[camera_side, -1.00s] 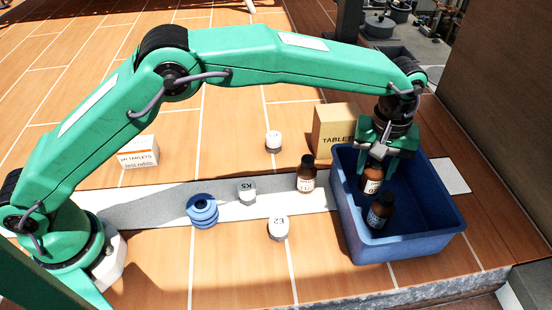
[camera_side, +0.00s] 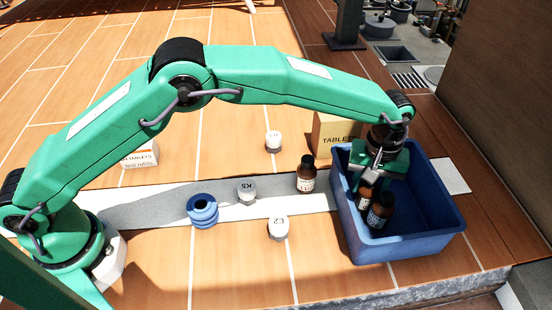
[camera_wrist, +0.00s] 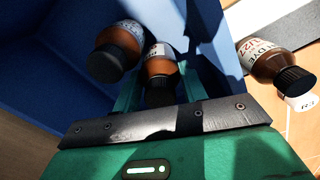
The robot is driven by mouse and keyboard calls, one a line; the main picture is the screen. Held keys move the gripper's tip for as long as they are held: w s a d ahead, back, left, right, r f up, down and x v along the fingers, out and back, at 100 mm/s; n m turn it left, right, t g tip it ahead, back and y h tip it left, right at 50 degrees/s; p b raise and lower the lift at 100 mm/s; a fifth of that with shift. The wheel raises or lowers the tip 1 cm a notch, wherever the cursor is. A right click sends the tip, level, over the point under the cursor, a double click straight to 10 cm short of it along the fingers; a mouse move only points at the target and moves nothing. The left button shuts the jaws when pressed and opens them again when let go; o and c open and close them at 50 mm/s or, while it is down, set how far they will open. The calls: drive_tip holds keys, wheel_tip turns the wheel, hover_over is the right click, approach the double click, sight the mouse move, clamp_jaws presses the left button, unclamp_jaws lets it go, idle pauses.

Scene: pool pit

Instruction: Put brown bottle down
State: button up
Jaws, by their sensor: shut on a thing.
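My gripper (camera_side: 368,183) reaches down into the blue bin (camera_side: 438,243) and is shut on a brown bottle (camera_side: 366,200) with a white label. This bottle is upright or nearly so, low in the bin near its left wall; its base is hidden. In the wrist view the held brown bottle (camera_wrist: 161,66) shows its black cap between the fingers. A second brown bottle (camera_side: 380,212) with a dark cap and bluish label stands in the bin close beside it. It also shows in the wrist view (camera_wrist: 115,50). I cannot tell whether the two touch.
A third brown bottle (camera_side: 306,178) stands outside, left of the bin. A cardboard box (camera_side: 335,135) stands behind the bin. White-capped pieces (camera_side: 247,191), (camera_side: 278,228), (camera_side: 273,141) and a blue ribbed piece (camera_side: 203,210) lie further left. The bin's right half is empty.

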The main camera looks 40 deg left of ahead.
drive_tip(key=o, duration=1)
drive_tip(key=shift+f, duration=0.1)
drive_tip(key=shift+o, duration=0.2)
wheel_tip(320, 180, up, 12)
drive_tip(key=shift+f, duration=0.2)
drive_tip(key=shift+r, duration=0.35)
